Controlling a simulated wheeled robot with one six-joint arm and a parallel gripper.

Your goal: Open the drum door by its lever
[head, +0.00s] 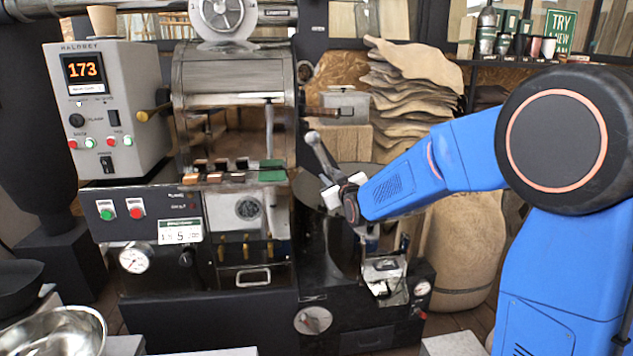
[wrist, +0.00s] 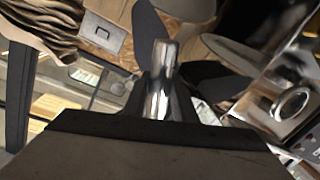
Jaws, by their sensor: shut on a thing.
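A grey metal lever (head: 321,153) with a rounded end slants up and left in front of the roaster. My gripper (head: 344,187) is at the lower part of this lever, shut on it. In the wrist view the lever shows as a shiny steel bar (wrist: 160,80) just beyond the dark gripper body, with dark fingers around it. A steel plate with a round port (head: 225,214), seemingly the drum door, is on the roaster front, left of my gripper. It looks closed. The grip itself is partly hidden by my wrist.
The steel roaster drum (head: 232,76) stands behind, with a control box (head: 108,108) reading 173 at its left. Stacked burlap sacks (head: 415,100) are behind my arm, and a full sack (head: 462,250) stands below it. A metal bowl (head: 60,333) is at the lower left.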

